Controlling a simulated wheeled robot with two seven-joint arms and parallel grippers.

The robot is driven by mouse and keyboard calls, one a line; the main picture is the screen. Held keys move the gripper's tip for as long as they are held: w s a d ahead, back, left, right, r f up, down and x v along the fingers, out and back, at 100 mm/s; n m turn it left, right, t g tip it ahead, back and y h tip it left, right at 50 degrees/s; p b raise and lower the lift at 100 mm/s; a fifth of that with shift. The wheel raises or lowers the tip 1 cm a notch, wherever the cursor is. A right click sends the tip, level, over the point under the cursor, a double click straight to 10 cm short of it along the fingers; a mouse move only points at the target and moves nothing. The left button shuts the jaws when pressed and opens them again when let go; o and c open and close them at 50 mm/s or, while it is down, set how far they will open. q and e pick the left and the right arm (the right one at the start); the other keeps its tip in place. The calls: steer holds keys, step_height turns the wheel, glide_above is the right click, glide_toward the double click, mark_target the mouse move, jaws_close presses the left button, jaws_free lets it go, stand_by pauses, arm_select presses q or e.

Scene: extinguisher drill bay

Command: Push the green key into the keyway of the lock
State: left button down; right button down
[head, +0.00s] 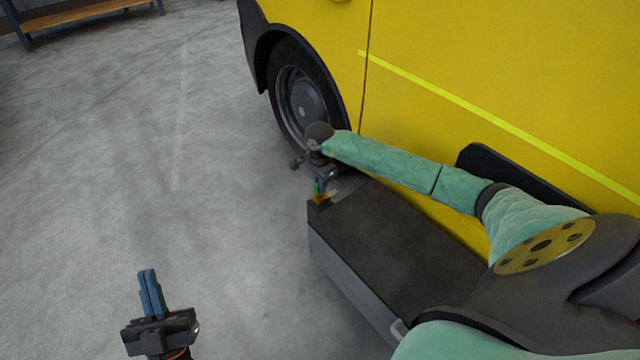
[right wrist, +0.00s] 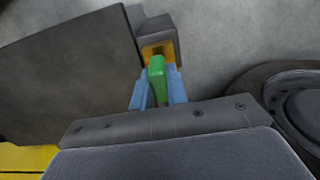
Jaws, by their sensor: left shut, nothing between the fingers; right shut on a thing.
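My right gripper (right wrist: 158,90) is shut on the green key (right wrist: 156,68), which stands between its blue fingers in the right wrist view. The key's far end is at the orange-framed opening of the lock (right wrist: 170,48); I cannot tell whether its tip is inside. In the head view the right gripper (head: 318,186) is at the far left corner of the dark bench, with the orange lock part (head: 321,197) just below it. My left gripper (head: 148,284) is shut and empty, over the floor at the lower left.
The dark-topped grey bench (head: 375,240) stands beside the yellow vehicle (head: 470,60), whose wheel (head: 300,100) is behind my right gripper. A wood-topped bench (head: 80,12) stands at the far upper left. The concrete floor at left is clear.

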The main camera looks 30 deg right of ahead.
arm_select(q)
steer(key=shift+f+b, duration=0.65)
arm_select(e)
steer(key=shift+f, duration=1.05)
steer(key=c, duration=1.3)
jaws_free()
arm_select(q)
steer(key=shift+r, duration=0.1)
arm_select(e)
steer(key=shift+r, duration=0.15)
steer(key=shift+r+p, duration=0.4)
steer(key=shift+r, duration=0.2)
step_height(320, 180, up, 6)
steer(key=p, duration=0.2)
steer(key=shift+r+p, duration=0.25)
steer(key=shift+p, duration=0.1)
arm_select(q)
steer(key=a+r, duration=0.1)
steer(key=s+a+r, duration=0.1)
steer(key=r, duration=0.1)
steer(key=shift+s+r, duration=0.1)
steer(key=shift+s, duration=0.1)
